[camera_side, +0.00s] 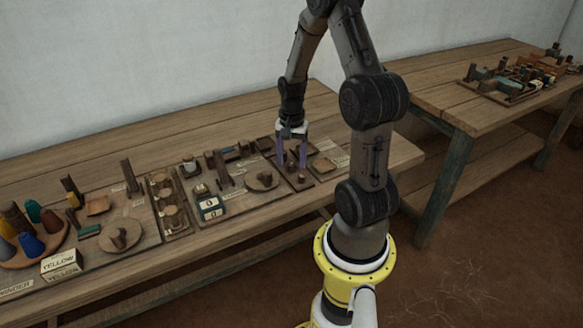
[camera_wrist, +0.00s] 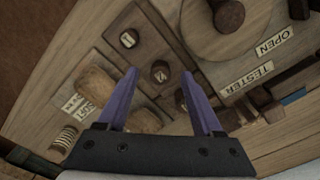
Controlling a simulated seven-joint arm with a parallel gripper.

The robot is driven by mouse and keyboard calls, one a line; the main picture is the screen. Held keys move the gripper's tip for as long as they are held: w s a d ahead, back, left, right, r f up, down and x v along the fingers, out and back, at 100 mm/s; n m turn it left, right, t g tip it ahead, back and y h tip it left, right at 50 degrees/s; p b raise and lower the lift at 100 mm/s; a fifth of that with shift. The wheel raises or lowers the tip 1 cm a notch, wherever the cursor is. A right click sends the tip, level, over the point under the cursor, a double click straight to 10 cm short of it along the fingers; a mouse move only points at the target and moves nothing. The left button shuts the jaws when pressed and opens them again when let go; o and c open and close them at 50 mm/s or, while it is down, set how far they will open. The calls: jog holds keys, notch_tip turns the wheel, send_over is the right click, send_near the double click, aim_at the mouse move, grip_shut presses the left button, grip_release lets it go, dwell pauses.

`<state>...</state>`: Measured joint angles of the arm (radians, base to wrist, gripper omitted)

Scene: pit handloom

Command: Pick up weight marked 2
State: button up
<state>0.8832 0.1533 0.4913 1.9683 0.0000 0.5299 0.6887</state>
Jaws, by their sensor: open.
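My gripper (camera_side: 291,160) points down over the right part of the near bench, jaws open. In the wrist view its two purple fingers (camera_wrist: 160,73) show with a small dark block (camera_wrist: 160,71) between their tips. The block has a pale mark on top that looks like a 2, though it is small and turned. A similar block (camera_wrist: 129,39) sits beyond it with another mark, and a third (camera_wrist: 182,100) lies closer, partly by the right finger. They stand in a row in a wooden tray (camera_wrist: 112,27). I cannot tell how far the fingertips are above the block.
A round wooden piece (camera_wrist: 228,15) and a board with TESTER (camera_wrist: 246,81) and OPEN labels lie beside the tray. Rounded wooden pieces (camera_wrist: 97,85) and a coil (camera_wrist: 64,138) are on the left. Cones (camera_side: 27,243) and a YELLOW box (camera_side: 60,265) stand far left on the bench.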

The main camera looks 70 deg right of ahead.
jog(key=shift+f, duration=0.6)
grip_shut()
jog(key=shift+r, duration=0.1)
